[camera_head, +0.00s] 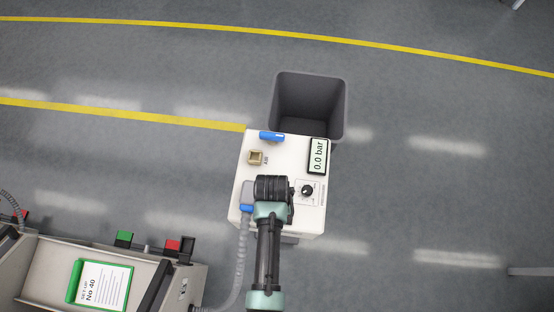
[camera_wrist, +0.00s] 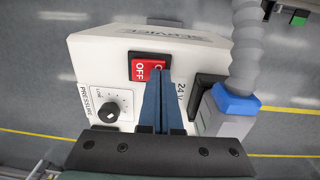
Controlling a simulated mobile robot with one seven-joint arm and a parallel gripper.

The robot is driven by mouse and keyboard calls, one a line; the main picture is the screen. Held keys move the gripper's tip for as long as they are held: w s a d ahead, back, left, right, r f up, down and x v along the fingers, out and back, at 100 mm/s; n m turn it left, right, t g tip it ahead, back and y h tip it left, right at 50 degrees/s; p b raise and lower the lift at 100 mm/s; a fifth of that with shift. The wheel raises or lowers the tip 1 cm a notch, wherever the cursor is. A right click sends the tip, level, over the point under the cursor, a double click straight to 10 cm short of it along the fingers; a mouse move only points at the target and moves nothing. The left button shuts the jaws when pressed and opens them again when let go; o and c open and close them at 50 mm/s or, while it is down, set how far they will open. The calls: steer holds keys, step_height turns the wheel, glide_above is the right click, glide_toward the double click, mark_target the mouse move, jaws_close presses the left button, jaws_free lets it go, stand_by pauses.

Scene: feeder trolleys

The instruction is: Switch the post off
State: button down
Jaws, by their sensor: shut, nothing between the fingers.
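The post (camera_head: 285,150) is a white box in the middle of the head view, and its face (camera_wrist: 100,55) fills much of the wrist view. A red rocker switch (camera_wrist: 141,70) in a black frame shows OFF on its left part; its right part is partly hidden by my fingers. My gripper (camera_wrist: 159,73) is shut and empty, its blue fingertips at the switch's right part. I cannot tell whether they touch it. In the head view my arm covers part of the post, and the switch is not visible. The display (camera_head: 318,156) reads 0.0 bar.
A pressure knob (camera_wrist: 108,112) is left of my fingers. A grey plug (camera_wrist: 220,118) with a blue collar and hose is close on the right. A blue lever (camera_head: 271,136) tops the post. A grey bin (camera_head: 342,105) stands behind; a trolley (camera_head: 45,265) stands left.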

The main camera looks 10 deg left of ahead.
steer(key=shift+d, duration=0.15)
steer(key=shift+d+r+p, duration=0.3)
steer(key=shift+d+p, duration=0.2)
steer(key=shift+d, duration=0.1)
steer(key=shift+r, duration=0.1)
steer(key=shift+r+p, duration=0.3)
steer(key=shift+p, duration=0.1)
step_height(320, 180, up, 13)
steer(key=a+p, duration=0.2)
steer(key=shift+a, duration=0.3)
